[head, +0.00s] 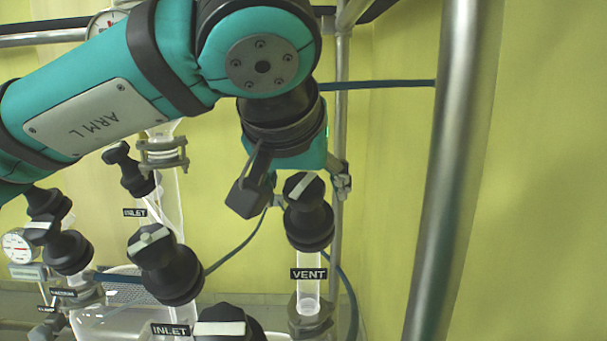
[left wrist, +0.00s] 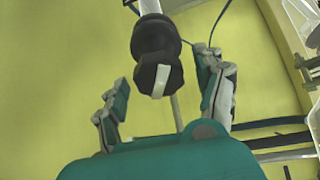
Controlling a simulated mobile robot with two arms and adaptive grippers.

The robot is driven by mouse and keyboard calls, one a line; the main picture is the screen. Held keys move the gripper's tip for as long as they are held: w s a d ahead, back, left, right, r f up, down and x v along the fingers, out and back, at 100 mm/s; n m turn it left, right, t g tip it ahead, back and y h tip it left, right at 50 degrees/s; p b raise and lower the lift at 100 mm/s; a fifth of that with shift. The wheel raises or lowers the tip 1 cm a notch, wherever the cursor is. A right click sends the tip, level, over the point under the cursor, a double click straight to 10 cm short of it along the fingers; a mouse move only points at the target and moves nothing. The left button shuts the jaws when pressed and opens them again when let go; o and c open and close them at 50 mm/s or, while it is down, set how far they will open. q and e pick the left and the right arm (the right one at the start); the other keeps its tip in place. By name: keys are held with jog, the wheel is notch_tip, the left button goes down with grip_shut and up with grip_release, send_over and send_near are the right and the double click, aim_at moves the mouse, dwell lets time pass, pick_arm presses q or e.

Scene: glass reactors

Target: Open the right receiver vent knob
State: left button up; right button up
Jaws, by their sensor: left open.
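The vent knob (head: 308,213) is black with a white bar on its top, above a clear glass tube with a VENT label (head: 308,274). In the left wrist view the knob (left wrist: 158,72) shows between the two fingers, its white bar running nearly along the view's vertical. My left gripper (head: 309,190) is open right at the top of this knob, with a finger showing on its right side. In the left wrist view the gripper (left wrist: 165,80) has wide-spread fingers, with gaps visible on both sides of the knob. My right gripper is out of view.
Other black knobs with white bars stand to the left: an inlet knob (head: 165,264) and one at the bottom (head: 228,326). A pressure gauge (head: 18,246) is at far left. A thick metal post (head: 452,180) stands on the right. A thin blue hose runs behind the vent.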

pick_arm(q)
jog(key=c, duration=1.2)
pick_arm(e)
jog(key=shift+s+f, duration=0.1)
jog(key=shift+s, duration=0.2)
